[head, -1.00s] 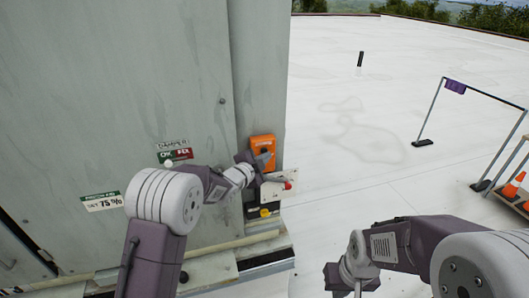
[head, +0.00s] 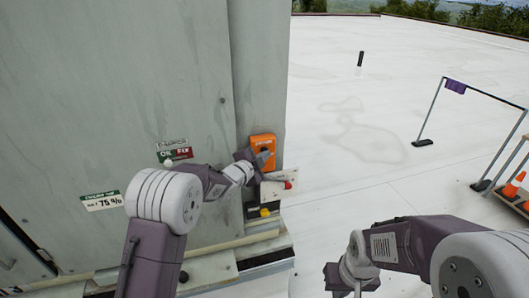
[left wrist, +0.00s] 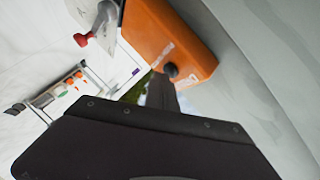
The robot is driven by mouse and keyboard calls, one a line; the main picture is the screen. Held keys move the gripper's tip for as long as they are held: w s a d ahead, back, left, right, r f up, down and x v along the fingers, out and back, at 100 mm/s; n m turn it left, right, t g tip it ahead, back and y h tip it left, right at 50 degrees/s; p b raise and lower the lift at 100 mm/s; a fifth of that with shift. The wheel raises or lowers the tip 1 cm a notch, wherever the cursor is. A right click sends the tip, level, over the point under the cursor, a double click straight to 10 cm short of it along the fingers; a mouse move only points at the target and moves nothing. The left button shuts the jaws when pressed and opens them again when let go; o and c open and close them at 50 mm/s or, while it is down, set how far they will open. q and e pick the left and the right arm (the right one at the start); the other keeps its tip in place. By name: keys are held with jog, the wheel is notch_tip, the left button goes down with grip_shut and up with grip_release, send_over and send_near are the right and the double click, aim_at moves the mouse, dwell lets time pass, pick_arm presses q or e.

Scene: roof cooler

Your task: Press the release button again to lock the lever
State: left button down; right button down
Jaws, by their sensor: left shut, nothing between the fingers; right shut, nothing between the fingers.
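The orange box (head: 262,143) is mounted on the grey cabinet's corner post. The left wrist view shows its orange face (left wrist: 172,38) and a round black button (left wrist: 171,70). My left gripper (head: 264,162) is shut and empty in front of the box's lower part. In the left wrist view its dark fingers (left wrist: 161,94) point at the button, with the tip at or very near it; I cannot tell whether they touch. A lever with a red knob (head: 288,185) sits on a pale plate below the box; the red knob (left wrist: 81,40) also shows there. My right gripper (head: 338,279) is shut and empty.
A black part with a yellow knob (head: 264,212) is below the lever plate. The grey cabinet (head: 120,80) fills the left, with a damper label (head: 175,155). A rail frame (head: 430,112) and orange cones (head: 513,185) stand at right.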

pick_arm(q)
jog(key=shift+s+d, duration=0.15)
jog(key=shift+s, duration=0.25)
